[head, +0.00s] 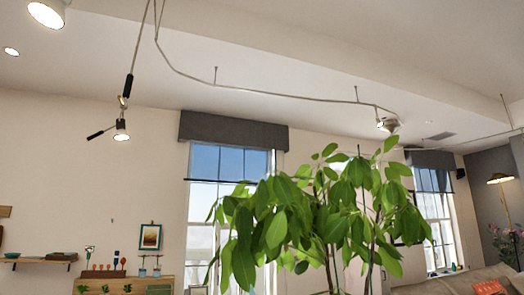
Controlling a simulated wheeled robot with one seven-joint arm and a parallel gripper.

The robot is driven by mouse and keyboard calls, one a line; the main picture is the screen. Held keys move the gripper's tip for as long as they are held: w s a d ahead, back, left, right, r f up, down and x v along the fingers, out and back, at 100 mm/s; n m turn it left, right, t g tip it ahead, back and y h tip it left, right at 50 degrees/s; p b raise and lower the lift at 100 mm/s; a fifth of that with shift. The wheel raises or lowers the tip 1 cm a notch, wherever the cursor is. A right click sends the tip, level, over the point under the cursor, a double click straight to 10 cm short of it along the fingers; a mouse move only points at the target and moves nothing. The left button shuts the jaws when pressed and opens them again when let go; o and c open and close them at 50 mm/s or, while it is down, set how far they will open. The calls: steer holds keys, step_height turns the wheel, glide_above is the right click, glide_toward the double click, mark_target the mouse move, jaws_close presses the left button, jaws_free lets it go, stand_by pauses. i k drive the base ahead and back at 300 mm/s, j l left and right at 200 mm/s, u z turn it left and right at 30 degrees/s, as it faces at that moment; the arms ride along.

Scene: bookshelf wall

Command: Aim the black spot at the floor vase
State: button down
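A small spot lamp (121,131) hangs at the upper left from the ceiling rail. It has a black rod, a short black arm sticking out to the left, and a pale lit face that points down. I take it to be the black spot, though its housing looks partly silvery. No floor vase can be made out. Flowers (507,242) show at the right edge, but what holds them is not clear. My gripper is not in view.
A leafy green plant (300,215) fills the lower middle and covers part of the windows. A curved ceiling rail (270,92) carries another lamp (386,125). A wooden shelf (45,260) and a framed picture (150,237) are at left. A sofa (455,283) is at lower right.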

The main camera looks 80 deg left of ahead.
mark_target(121, 133)
steer(key=u, duration=3.45)
